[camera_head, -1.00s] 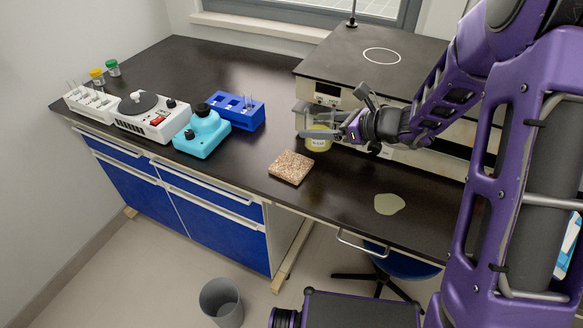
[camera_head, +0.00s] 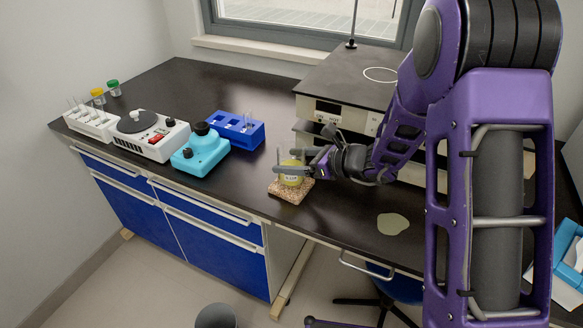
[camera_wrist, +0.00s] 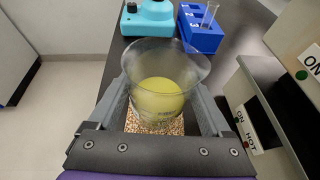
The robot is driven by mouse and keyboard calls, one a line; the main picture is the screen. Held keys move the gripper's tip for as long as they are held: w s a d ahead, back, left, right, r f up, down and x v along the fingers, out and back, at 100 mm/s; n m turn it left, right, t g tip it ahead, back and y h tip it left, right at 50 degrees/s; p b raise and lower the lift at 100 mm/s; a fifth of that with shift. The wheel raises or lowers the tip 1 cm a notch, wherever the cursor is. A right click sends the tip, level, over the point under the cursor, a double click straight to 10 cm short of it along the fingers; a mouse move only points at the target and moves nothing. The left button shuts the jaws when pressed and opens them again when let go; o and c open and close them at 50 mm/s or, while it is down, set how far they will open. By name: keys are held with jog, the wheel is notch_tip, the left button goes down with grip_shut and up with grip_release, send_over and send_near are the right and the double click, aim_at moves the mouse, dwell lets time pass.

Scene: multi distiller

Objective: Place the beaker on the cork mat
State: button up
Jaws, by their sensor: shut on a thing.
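The beaker (camera_head: 291,179) is clear glass with yellow-green liquid in it. It is upright between the fingers of my gripper (camera_head: 303,163), which is shut on it. In the wrist view the beaker (camera_wrist: 160,95) stands between the two grey fingers of my gripper (camera_wrist: 165,110). The speckled brown cork mat (camera_head: 288,194) lies on the dark bench near its front edge. The beaker is over the mat, and the mat (camera_wrist: 136,124) shows beneath it in the wrist view. I cannot tell whether the beaker's base touches the mat.
A turquoise device (camera_head: 201,152) and a blue tube rack (camera_head: 237,130) stand left of the mat. A white stirrer (camera_head: 147,135) is farther left. A box-like unit (camera_head: 350,82) stands behind my gripper. A pale green puddle (camera_head: 392,224) lies on the bench to the right.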

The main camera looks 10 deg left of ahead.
jog(key=shift+f, duration=0.85)
jog(key=o, duration=1.4)
jog(key=shift+f, duration=0.15)
jog(key=shift+r, duration=0.25)
jog(key=p+v, duration=0.1)
jog(key=v, duration=1.1)
jog(key=shift+f, duration=0.15)
